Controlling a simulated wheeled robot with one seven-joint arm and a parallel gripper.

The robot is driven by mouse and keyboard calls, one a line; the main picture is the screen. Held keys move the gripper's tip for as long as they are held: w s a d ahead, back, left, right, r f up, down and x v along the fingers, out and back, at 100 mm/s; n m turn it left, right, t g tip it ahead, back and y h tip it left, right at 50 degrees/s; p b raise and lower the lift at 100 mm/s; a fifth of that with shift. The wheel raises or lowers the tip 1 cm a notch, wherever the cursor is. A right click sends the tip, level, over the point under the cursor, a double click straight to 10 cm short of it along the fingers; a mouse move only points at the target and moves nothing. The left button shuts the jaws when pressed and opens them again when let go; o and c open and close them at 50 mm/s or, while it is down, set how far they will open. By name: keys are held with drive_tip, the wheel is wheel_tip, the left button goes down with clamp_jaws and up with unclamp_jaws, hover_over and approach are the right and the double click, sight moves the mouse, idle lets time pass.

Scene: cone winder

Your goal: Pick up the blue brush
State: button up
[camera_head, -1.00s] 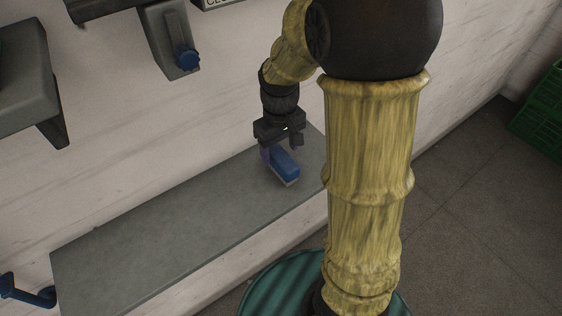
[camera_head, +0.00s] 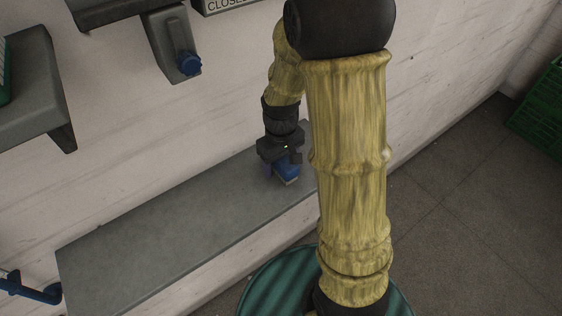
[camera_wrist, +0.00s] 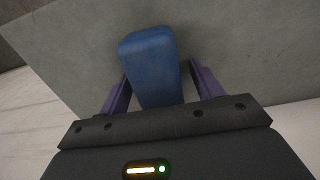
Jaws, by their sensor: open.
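The blue brush (camera_head: 286,172) lies on the grey shelf (camera_head: 150,236), near its right end in the head view. In the wrist view the blue brush (camera_wrist: 152,66) extends away from me, its near part between the two purple fingers. My gripper (camera_head: 281,168) is over the brush, pointing down. In the wrist view my gripper (camera_wrist: 162,84) is open, with one finger on each side of the brush. A gap shows on the right side; the left finger is very close to the brush, and I cannot tell if it touches.
A white wall (camera_head: 160,130) runs behind the shelf. A grey bracket with a blue knob (camera_head: 189,64) and a grey box-like fixture (camera_head: 38,92) jut out above it. A green crate (camera_head: 540,112) stands at far right. The shelf's left and middle are clear.

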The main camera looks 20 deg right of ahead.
drive_tip(key=shift+c, duration=0.3)
drive_tip(key=c, duration=1.1)
drive_tip(key=shift+o, duration=0.2)
drive_tip(key=shift+w+r, duration=0.1)
drive_tip(key=shift+r, duration=0.4)
wheel_tip(320, 180, up, 9)
drive_tip(key=shift+r+b, duration=0.1)
drive_tip(key=shift+b, duration=0.8)
